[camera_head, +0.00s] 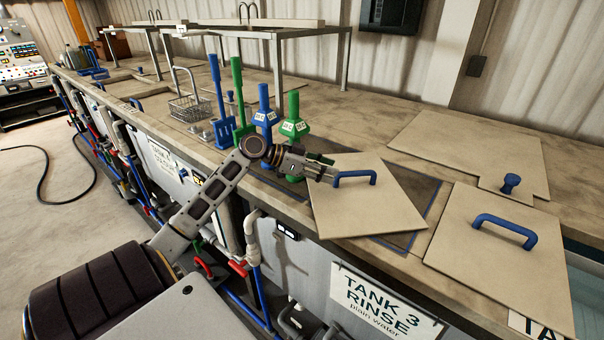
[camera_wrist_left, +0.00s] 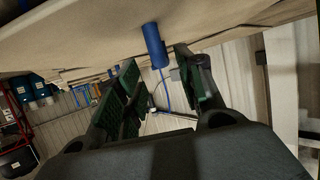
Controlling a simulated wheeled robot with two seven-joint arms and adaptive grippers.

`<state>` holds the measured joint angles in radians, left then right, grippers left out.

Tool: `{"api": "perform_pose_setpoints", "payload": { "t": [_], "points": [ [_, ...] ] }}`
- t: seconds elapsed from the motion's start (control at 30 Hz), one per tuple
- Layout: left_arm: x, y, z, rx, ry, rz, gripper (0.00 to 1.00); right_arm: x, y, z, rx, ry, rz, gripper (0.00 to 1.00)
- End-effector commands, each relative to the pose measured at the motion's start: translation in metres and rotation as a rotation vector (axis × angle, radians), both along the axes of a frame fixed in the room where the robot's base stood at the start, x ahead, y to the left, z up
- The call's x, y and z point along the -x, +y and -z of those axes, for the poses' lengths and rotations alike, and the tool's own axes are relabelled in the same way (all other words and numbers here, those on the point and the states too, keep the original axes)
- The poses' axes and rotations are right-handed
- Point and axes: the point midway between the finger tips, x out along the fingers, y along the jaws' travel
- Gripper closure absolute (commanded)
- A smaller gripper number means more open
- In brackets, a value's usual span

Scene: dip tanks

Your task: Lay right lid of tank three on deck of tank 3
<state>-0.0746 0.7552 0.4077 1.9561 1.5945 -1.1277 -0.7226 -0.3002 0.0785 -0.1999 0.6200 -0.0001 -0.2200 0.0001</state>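A square pale lid (camera_head: 375,212) with a blue bar handle (camera_head: 355,178) lies turned at an angle over a dark, blue-edged patch (camera_head: 428,190) above the Tank 3 sign (camera_head: 385,305). My left gripper (camera_head: 326,170) is at the left end of this handle, over the lid. In the left wrist view its fingers (camera_wrist_left: 158,88) are spread, with the blue handle (camera_wrist_left: 154,45) showing in the gap near the tips. I cannot tell whether either pad touches it. A second pale lid (camera_head: 460,250) with a blue handle (camera_head: 505,228) lies to the right. My right gripper is out of view.
Blue and green upright tools (camera_head: 264,115) stand close behind my left gripper. A notched pale board (camera_head: 470,150) with a blue knob (camera_head: 511,182) lies at the back right. A wire basket (camera_head: 190,105) and raised rack (camera_head: 345,60) stand farther back. Bare deck (camera_head: 370,125) shows behind the lid.

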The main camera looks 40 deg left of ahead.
Motion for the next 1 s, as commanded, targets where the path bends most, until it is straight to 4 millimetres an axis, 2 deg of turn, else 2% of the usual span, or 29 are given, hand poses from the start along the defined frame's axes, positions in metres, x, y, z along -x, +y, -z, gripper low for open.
{"api": "perform_pose_setpoints", "payload": {
  "t": [0.6, 1.0],
  "points": [
    [0.045, 0.040, 0.001, 0.000, 0.000, -0.001, 0.62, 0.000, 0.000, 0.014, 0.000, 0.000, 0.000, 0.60],
    [0.053, 0.046, 0.000, -0.001, -0.001, 0.000, 0.62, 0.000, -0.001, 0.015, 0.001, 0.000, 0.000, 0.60]
  ]
}}
